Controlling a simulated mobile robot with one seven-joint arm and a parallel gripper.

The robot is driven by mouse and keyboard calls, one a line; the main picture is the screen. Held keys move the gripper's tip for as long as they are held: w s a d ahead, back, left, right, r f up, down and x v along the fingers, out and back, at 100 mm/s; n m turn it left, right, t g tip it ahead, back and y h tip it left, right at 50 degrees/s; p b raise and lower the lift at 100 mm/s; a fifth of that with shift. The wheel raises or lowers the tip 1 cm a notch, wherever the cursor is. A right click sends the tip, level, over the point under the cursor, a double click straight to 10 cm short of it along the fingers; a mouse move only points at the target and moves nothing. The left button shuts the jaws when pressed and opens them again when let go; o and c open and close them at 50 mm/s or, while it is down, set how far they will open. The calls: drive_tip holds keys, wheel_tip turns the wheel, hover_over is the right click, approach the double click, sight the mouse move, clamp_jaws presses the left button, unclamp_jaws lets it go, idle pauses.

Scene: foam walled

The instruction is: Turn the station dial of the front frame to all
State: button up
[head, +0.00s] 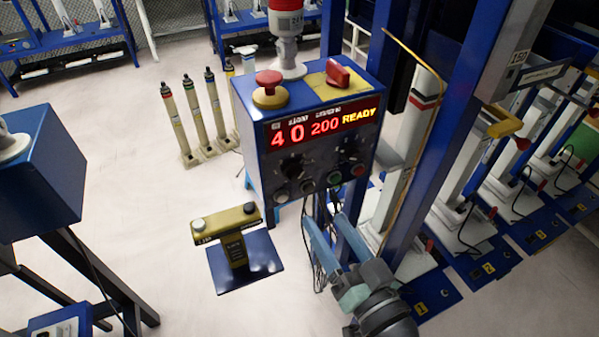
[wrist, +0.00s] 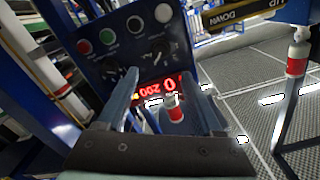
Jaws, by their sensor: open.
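The blue control box of the front frame (head: 305,130) has a red display reading "4 0 200 READY". Its front panel carries two dark dials, a left dial (head: 292,168) and a right dial (head: 350,154), above a row of buttons. The dial labels are too small to read, so I cannot tell which is the station dial or where it points. The panel is upside down in the wrist view, with both dials there, one (wrist: 111,69) and another (wrist: 158,48). My gripper (head: 325,221) is open and empty below the panel. Its fingers (wrist: 160,76) appear apart from the dials.
A red mushroom button (head: 269,82) and a red rotary switch (head: 338,73) sit on the box top. A yellow two-button pedestal (head: 228,222) stands at lower left. Blue uprights (head: 448,95) rise close on the right. Another blue box (head: 40,170) is at far left.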

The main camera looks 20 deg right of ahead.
sight(299, 177)
drive_tip(key=w, duration=0.3)
drive_tip(key=w+p, duration=0.1)
drive_tip(key=w, duration=0.3)
drive_tip(key=w+p, duration=0.1)
drive_tip(key=w, duration=0.3)
drive_tip(key=shift+a, duration=0.25)
drive_tip(key=shift+s, duration=0.1)
clamp_jaws()
